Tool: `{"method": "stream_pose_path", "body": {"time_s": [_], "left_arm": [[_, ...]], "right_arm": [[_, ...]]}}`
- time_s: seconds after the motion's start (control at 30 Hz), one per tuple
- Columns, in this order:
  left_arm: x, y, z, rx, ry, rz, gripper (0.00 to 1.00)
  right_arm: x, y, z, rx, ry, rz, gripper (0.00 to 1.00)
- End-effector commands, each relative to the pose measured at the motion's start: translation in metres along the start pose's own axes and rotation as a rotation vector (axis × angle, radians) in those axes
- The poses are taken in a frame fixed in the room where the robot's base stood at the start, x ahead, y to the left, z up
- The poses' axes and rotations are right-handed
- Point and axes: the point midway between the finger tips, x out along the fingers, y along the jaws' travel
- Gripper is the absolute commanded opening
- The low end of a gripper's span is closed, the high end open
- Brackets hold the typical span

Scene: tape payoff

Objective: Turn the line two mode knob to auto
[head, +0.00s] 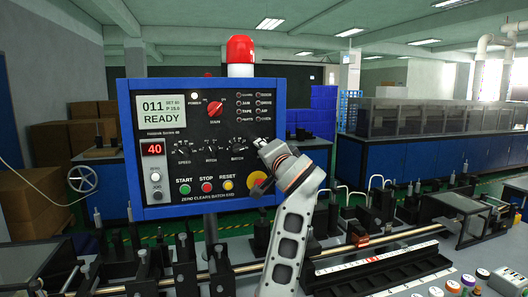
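No knob that I can read as line two mode shows. The blue-framed control panel (127,150) faces me, with a red knob (214,109) labelled MAIN at its upper middle. Small black dial knobs labelled SPEED (183,148), PITCH (210,147) and BATCH (237,145) sit in a row below it. My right gripper (262,145) is in front of the panel's right side, right of the BATCH knob. Its fingers are small and partly hidden by its wrist, so I cannot tell open from shut or whether it touches anything. My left gripper is out of view.
Green START (184,189), red STOP (207,187) and yellow RESET (228,185) buttons line the panel's lower edge. A red beacon (240,49) stands above. Metal rods and dark fixtures fill the bench below. Several coloured round caps (468,280) lie at lower right.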

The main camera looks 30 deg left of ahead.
Motion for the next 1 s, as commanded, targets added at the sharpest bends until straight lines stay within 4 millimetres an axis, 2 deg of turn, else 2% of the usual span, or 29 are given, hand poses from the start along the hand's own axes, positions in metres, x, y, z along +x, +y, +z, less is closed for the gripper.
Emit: {"method": "stream_pose_path", "body": {"time_s": [0.17, 0.2, 0.23, 0.67, 0.77, 0.93, 1.0], "left_arm": [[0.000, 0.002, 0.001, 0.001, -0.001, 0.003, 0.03], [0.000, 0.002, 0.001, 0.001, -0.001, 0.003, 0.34], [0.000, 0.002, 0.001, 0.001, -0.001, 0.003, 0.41], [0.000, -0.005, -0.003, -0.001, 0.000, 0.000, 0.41], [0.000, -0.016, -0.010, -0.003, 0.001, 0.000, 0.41], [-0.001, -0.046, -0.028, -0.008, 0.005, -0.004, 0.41], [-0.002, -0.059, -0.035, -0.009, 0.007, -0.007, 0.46]], "right_arm": [[0.000, 0.002, 0.000, -0.001, 0.000, 0.002, 0.40], [0.000, 0.002, 0.000, -0.001, 0.000, 0.003, 0.40], [0.000, 0.002, 0.000, -0.001, 0.000, 0.003, 0.40], [0.000, 0.003, 0.000, -0.004, 0.000, 0.004, 0.40], [0.000, 0.003, 0.000, -0.003, -0.001, 0.003, 0.40], [0.000, 0.002, 0.000, -0.002, -0.001, 0.003, 0.40], [0.000, 0.002, 0.000, -0.002, 0.000, 0.003, 0.40]]}}
